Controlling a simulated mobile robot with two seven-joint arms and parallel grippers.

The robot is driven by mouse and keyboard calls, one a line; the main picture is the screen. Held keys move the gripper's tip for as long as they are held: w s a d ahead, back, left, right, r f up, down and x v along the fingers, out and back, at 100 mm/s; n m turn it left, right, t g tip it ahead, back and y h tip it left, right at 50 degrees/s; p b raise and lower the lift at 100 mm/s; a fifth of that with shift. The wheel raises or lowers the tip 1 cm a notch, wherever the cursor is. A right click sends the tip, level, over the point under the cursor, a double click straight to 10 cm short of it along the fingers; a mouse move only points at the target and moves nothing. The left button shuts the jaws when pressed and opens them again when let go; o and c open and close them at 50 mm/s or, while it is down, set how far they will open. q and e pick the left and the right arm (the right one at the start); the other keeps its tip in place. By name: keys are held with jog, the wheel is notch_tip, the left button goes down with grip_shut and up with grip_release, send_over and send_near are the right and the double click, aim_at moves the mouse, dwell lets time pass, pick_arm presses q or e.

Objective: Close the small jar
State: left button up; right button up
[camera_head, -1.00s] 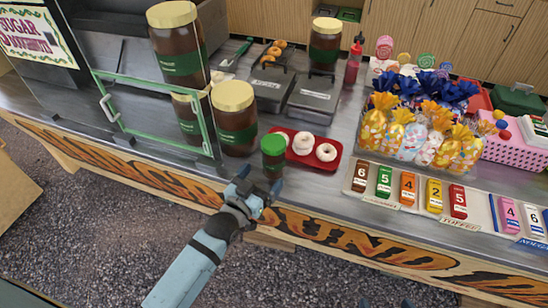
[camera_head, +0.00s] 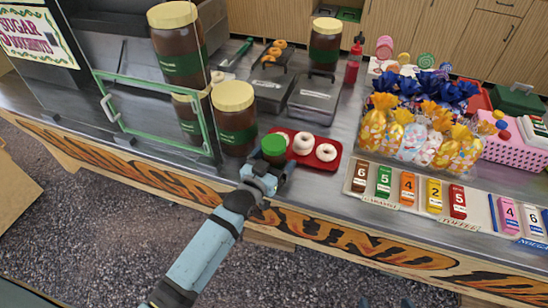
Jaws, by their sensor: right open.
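The small jar (camera_head: 273,145) has a green lid and a dark body. It stands upright near the front edge of the counter, beside the red tray. The lid sits on top of it; I cannot tell whether it is tight. My right gripper (camera_head: 268,163) is open at the jar, with its fingers around the jar's sides from the front. The gripper hides most of the jar's lower body, and I cannot tell whether the fingers touch it. My left gripper is not in view.
A large brown jar (camera_head: 235,125) with a yellow lid stands close behind the small jar on the left. A red tray (camera_head: 326,164) with white doughnuts (camera_head: 303,143) is just right. A green-framed glass case (camera_head: 150,112) stands farther left. Numbered boxes (camera_head: 409,188) line the counter's front right.

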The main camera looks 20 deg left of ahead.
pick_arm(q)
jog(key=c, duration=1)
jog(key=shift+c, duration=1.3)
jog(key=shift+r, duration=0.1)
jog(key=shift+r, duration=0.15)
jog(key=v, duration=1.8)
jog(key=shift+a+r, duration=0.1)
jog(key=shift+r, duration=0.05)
